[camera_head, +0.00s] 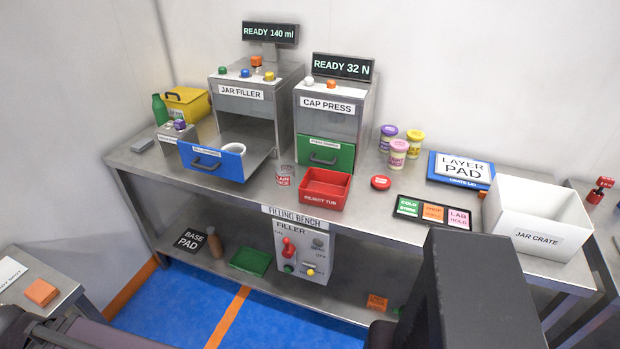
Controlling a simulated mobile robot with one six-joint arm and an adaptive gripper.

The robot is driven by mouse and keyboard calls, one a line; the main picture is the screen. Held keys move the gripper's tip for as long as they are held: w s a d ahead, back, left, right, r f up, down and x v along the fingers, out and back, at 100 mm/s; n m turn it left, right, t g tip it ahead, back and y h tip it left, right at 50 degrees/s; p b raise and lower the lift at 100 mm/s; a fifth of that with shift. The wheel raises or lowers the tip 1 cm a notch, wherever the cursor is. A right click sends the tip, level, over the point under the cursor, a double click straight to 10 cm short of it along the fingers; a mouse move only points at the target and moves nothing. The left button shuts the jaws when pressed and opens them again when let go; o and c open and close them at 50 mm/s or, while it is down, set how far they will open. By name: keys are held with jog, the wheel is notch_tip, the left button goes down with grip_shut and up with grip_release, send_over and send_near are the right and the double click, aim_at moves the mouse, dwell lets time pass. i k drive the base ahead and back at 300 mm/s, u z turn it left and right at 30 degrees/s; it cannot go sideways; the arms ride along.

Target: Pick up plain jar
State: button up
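A white round open-topped jar (233,148) sits in the blue pulled-out drawer (208,162) of the jar filler (244,105); the drawer front hides its lower part. A small clear jar with a red label (283,175) stands on the bench between the two machines' fronts. Three lidded jars stand together right of the cap press: a purple-lidded jar (388,138), a pink jar (398,153) and a yellow-lidded jar (414,143). I cannot tell for sure which one is the plain jar. My gripper is not in view; a dark part of my body fills the lower right.
The cap press (328,108) has a shut green drawer (325,155). A red reject tub (325,189), red disc (381,182), label board (433,212), layer pad (461,168) and white jar crate (540,220) occupy the bench (140,163). Its front left is clear.

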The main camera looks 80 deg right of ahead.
aim_at(285, 174)
jog(key=u, duration=0.05)
jog(key=k, duration=2.2)
jog(key=z, duration=1.15)
jog(key=i, duration=0.95)
jog(key=u, duration=0.15)
